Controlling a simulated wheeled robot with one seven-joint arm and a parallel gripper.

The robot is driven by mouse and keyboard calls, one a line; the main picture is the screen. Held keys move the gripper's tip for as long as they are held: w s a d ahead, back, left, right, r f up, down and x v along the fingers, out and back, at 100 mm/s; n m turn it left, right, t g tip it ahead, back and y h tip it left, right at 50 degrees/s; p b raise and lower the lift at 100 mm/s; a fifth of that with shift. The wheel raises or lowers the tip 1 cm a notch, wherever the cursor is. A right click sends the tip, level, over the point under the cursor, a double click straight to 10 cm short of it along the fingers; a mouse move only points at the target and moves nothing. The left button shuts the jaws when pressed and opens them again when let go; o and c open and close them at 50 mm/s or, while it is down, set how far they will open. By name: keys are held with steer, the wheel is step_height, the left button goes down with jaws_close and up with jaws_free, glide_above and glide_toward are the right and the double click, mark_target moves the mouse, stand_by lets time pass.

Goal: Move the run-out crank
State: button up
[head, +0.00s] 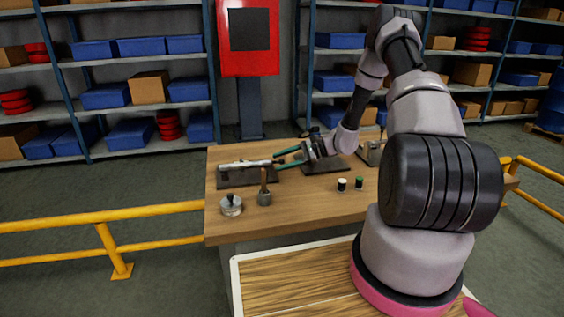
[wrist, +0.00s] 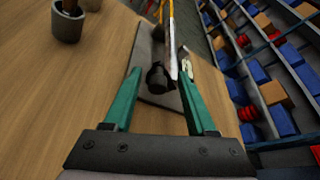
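The run-out crank looks to be the long silver bar (head: 245,163) lying over a dark mat (head: 236,181) at the left of the workbench. In the wrist view the bar (wrist: 172,42) runs away from me and has a dark round near end (wrist: 157,77). My gripper (head: 277,160) is at the bar's right end in the head view, its green fingers pointing left. In the wrist view my gripper (wrist: 160,72) is open, and the dark end shows between the fingertips. I see no finger closed on it; whether one touches it I cannot tell.
A metal pot with a knob (head: 231,206) and a cup holding a wooden handle (head: 264,197) stand in front of the bar. Two small bottles, white-topped (head: 342,184) and green-topped (head: 359,183), stand to the right. The bench front (head: 300,210) is clear. A yellow rail (head: 110,217) is at left.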

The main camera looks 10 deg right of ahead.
steer(key=shift+d, duration=0.1)
steer(key=v, duration=1)
steer(key=shift+d, duration=0.3)
steer(key=shift+r, duration=0.1)
